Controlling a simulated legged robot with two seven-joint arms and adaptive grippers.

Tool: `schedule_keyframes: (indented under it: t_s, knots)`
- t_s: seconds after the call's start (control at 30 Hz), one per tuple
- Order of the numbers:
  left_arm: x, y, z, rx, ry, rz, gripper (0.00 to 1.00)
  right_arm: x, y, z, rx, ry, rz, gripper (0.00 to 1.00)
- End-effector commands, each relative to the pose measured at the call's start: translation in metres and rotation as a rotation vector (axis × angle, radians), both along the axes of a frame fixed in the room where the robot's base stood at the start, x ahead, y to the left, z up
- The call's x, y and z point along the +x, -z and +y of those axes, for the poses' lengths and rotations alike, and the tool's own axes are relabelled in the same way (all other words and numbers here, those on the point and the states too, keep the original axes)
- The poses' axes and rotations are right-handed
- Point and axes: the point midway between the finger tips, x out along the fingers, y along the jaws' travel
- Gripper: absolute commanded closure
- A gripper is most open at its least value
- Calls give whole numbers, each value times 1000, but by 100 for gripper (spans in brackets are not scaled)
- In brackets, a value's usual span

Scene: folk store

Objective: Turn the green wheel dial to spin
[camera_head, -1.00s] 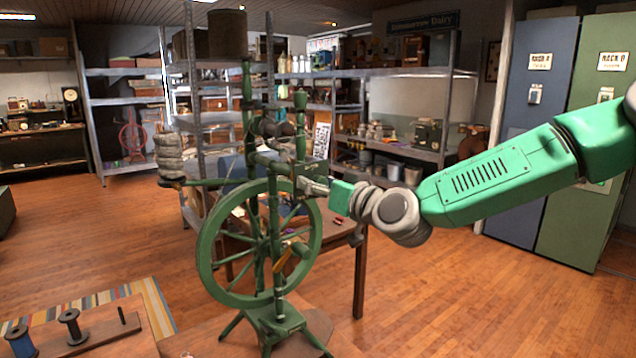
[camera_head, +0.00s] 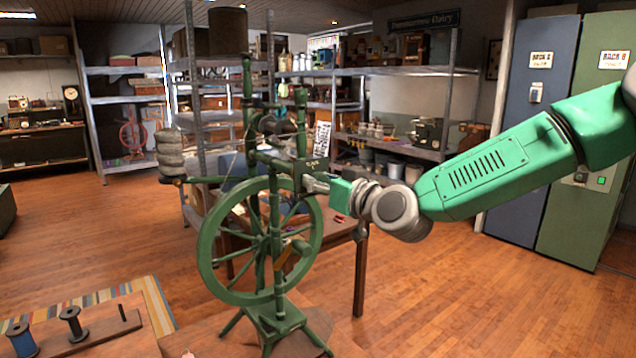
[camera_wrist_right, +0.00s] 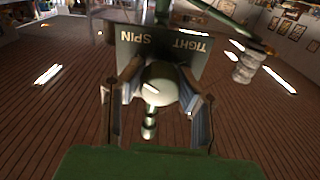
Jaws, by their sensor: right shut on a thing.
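The green spinning wheel (camera_head: 204,262) stands upright on its legs at the centre of the head view. A dark plate marked SPIN and TIGHT (camera_wrist_right: 185,48) is on its frame. In the wrist view the round green dial (camera_wrist_right: 160,82) sits below the plate, with a short slanted white mark on its face. My right gripper (camera_wrist_right: 161,98) has a finger on each side of the dial and is shut on it. In the head view the right gripper (camera_head: 322,184) reaches the frame from the right; the dial is hidden there. My left gripper is not in view.
A wooden table (camera_head: 360,270) stands behind the wheel. A wooden rack (camera_head: 100,331) with spools is at the lower left. Metal shelves (camera_head: 125,71) line the back. Blue (camera_head: 530,150) and green lockers stand at right. The floor between is open.

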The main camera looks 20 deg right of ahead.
Motion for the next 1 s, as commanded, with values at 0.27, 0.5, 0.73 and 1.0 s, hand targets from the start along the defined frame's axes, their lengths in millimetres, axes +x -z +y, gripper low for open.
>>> schedule_keyframes:
  t_s: [0.27, 0.5, 0.73, 1.0]
  knots:
    - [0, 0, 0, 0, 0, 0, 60, 0, 0, -1, 1, 2, 0, 50]
    - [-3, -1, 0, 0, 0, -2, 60, -7, 0, -3, 2, 1, 1, 50]
    - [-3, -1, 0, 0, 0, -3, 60, -46, -1, -19, 3, 2, 0, 50]
    - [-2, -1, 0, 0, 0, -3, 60, -94, 0, -37, 3, 2, 0, 50]
